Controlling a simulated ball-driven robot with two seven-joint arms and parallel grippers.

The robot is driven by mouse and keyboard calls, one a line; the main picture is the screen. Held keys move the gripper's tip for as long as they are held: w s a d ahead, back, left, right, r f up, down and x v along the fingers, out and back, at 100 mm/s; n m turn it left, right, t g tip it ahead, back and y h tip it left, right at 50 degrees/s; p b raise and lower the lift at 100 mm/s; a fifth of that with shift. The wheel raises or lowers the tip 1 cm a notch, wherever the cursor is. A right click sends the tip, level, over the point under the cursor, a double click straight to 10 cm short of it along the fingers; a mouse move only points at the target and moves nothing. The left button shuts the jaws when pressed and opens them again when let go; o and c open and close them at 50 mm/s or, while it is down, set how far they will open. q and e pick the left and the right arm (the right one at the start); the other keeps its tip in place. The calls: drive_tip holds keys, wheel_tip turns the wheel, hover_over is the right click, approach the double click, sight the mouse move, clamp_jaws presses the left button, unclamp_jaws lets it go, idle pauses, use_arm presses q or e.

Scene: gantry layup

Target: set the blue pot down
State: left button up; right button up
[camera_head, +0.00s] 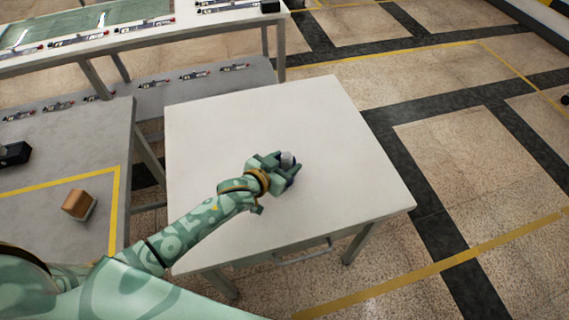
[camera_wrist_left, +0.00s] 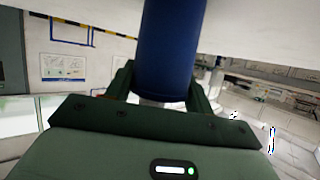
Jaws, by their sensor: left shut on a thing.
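The blue pot (camera_wrist_left: 168,50) shows in the left wrist view as a plain dark blue cylinder between the fingers of my left gripper (camera_wrist_left: 160,88). In the head view my left gripper (camera_head: 283,167) is over the middle of the white table (camera_head: 330,110), shut around the pot, whose pale grey top (camera_head: 287,159) shows between the fingers. The fingers hide most of the pot's side there. I cannot tell whether the pot's base touches the table. My right gripper is not in view.
The white tabletop around the gripper is bare. A grey table with a yellow line (camera_head: 60,183) stands at left, bearing a brown block (camera_head: 79,204) and a black object (camera_head: 14,154). A long bench (camera_head: 150,38) with several small parts stands behind.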

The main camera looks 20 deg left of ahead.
use_arm(q)
drive_tip(key=o, duration=0.6)
drive_tip(key=shift+c, duration=0.2)
drive_tip(key=o, duration=0.4)
drive_tip(key=shift+r, duration=0.2)
drive_tip(key=p+v, duration=0.4)
drive_tip(key=v, duration=0.8)
drive_tip(key=shift+f, duration=0.15)
drive_tip(key=shift+s+a, duration=0.1)
drive_tip(key=shift+s, duration=0.05)
